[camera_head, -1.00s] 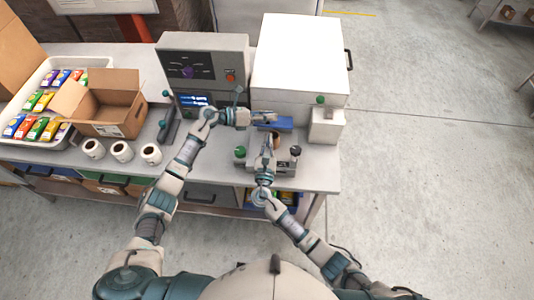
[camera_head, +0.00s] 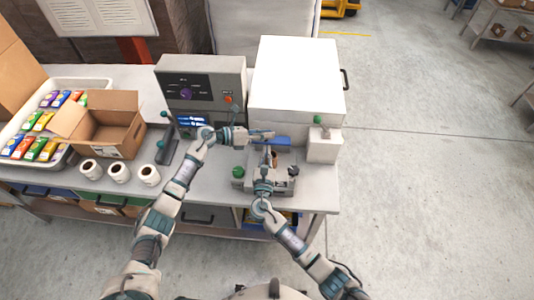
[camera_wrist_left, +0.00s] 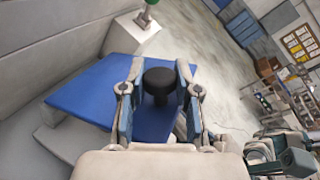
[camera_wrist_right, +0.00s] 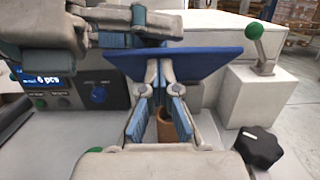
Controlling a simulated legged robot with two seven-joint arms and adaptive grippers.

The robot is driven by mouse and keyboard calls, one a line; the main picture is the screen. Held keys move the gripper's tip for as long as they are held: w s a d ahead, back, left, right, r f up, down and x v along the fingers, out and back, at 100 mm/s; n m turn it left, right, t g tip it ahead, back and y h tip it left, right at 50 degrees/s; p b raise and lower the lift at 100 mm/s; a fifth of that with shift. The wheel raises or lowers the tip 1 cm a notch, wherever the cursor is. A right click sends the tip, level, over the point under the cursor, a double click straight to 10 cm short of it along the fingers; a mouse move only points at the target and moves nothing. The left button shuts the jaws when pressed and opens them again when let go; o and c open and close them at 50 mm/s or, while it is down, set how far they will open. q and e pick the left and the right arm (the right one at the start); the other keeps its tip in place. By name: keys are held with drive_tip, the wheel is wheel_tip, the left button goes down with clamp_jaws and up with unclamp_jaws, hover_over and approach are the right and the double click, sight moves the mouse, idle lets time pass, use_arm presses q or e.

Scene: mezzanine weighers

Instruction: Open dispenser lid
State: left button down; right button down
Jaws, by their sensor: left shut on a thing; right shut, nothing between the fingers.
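The dispenser's blue lid (camera_head: 284,142) is at the right end of the bench, in front of the big white box. In the left wrist view the flat blue lid (camera_wrist_left: 92,92) carries a round black knob (camera_wrist_left: 158,82). My left gripper (camera_wrist_left: 158,74) is shut on this knob, one finger on each side. In the right wrist view the blue lid (camera_wrist_right: 212,62) lies across, just beyond my right fingertips; how far it is tilted I cannot tell. My right gripper (camera_head: 267,149) is shut and empty, in front of the lid. A brown cylinder (camera_wrist_right: 166,127) shows beyond its fingers.
The white box (camera_head: 297,75) and a small block with a green-knobbed lever (camera_head: 325,143) stand close by. A black knob (camera_wrist_right: 259,147) is right of my right gripper. A control panel (camera_head: 200,85), open carton (camera_head: 112,135) and several white rolls (camera_head: 119,172) stand left.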

use_arm(q)
drive_tip(key=c, duration=0.8)
unclamp_jaws()
drive_tip(key=shift+s+d+f, duration=0.1)
drive_tip(key=shift+s+f, duration=0.3)
drive_tip(key=shift+f, duration=0.15)
drive_tip(key=shift+c, duration=0.2)
use_arm(e)
drive_tip(key=shift+w+r, duration=0.15)
drive_tip(key=shift+r, duration=0.3)
